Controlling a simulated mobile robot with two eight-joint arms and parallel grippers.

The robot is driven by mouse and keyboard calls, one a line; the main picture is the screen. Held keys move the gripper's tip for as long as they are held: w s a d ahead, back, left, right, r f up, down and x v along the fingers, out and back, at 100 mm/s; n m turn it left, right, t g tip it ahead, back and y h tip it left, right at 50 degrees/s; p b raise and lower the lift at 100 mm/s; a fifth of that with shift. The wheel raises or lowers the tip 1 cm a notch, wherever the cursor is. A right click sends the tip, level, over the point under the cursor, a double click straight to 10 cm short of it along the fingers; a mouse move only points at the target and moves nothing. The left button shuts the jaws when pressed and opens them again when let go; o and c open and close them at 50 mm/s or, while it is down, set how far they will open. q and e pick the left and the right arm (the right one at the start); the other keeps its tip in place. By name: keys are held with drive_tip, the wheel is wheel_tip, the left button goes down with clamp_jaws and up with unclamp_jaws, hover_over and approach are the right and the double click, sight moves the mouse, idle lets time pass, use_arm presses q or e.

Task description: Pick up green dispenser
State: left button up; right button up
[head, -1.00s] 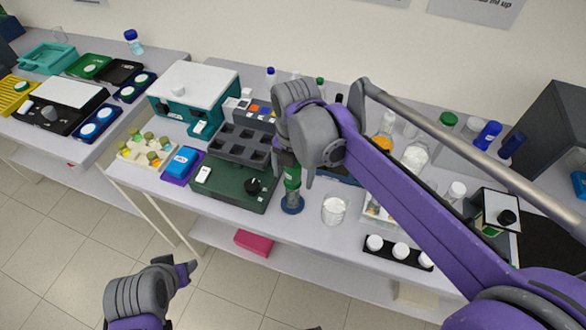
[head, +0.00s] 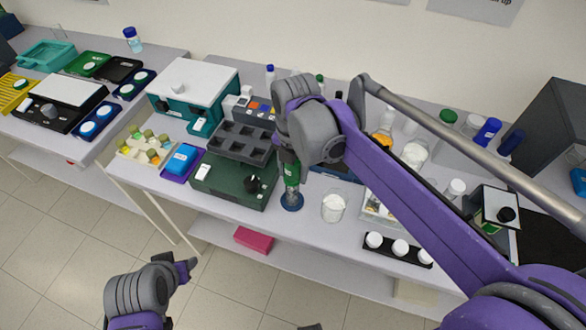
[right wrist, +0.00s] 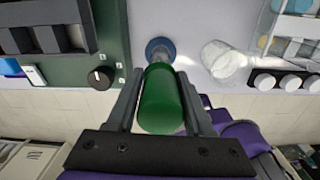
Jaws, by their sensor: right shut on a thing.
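The green dispenser (head: 291,172) stands upright at the front of the bench, over a round blue base (head: 291,201). In the right wrist view its green body (right wrist: 161,100) fills the space between the two fingers. My right gripper (right wrist: 160,90) is shut on the green dispenser, with a finger on each side. In the head view the right gripper (head: 291,160) comes down from above and hides the dispenser's top. My left gripper (head: 188,268) is low at the front, away from the bench, and its jaw opening cannot be made out.
A dark green device with a black knob (head: 252,183) stands just left of the dispenser. A glass beaker with white contents (head: 333,207) stands close on the right. A black rack with white caps (head: 398,248) lies further right near the front edge.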

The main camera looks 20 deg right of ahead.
wheel_tip(320, 180, up, 9)
drive_tip(key=shift+f, duration=0.15)
wheel_tip(320, 180, up, 4)
drive_tip(key=shift+f+p, duration=0.2)
drive_tip(key=shift+p, duration=0.7)
drive_tip(key=shift+w+r+p, duration=0.1)
drive_tip(key=shift+r+p, duration=0.35)
drive_tip(key=shift+r, duration=0.4)
use_arm(q)
drive_tip(key=w+r, duration=0.1)
drive_tip(key=r, duration=0.1)
drive_tip(key=w+r, duration=0.1)
drive_tip(key=shift+r, duration=0.4)
use_arm(e)
drive_tip(key=shift+f, duration=0.1)
use_arm(q)
drive_tip(key=shift+s, duration=0.1)
drive_tip(key=shift+f, duration=0.1)
